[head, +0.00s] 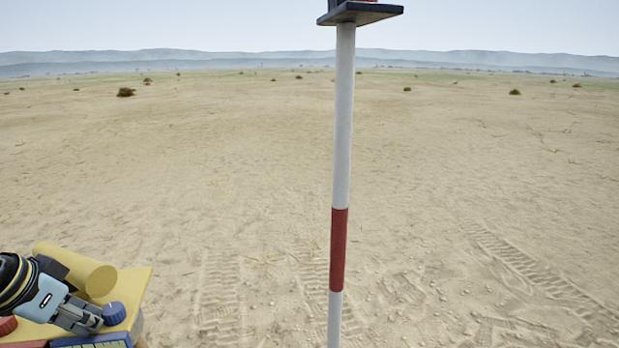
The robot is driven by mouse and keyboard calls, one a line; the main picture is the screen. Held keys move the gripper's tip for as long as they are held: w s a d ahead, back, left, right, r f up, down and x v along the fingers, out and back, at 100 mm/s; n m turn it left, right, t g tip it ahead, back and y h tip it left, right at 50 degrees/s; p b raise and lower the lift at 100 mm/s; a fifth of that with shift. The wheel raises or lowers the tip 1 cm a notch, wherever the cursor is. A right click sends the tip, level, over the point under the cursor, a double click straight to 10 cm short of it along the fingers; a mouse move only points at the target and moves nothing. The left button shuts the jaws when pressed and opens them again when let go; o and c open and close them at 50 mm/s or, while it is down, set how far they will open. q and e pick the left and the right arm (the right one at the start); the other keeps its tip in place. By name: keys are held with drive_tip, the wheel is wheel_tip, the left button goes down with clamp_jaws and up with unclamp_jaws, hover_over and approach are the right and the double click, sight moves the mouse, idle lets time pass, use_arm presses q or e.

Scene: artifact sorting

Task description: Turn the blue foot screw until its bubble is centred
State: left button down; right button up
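The blue foot screw (114,313) is a ribbed blue knob near the right corner of a yellow instrument (136,290) at the lower left of the head view. My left gripper (92,319) reaches in from the left, with its fingertips close beside the left side of this knob. I cannot tell whether they touch it or how far apart the fingers are. A red knob (8,325) shows at the left edge. No bubble can be made out. My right gripper is not in view.
A yellow cylinder (93,279) lies on the instrument behind my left gripper. A blue piece (92,342) shows at the bottom edge. A red and white pole (342,130) carrying a dark plate (362,14) stands right of centre. Open sand with tyre tracks lies around.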

use_arm(q)
drive_tip(key=shift+s+a+p, duration=0.15)
drive_tip(key=shift+s+p, duration=0.2)
drive_tip(key=shift+p, duration=0.3)
drive_tip(key=shift+r, duration=3)
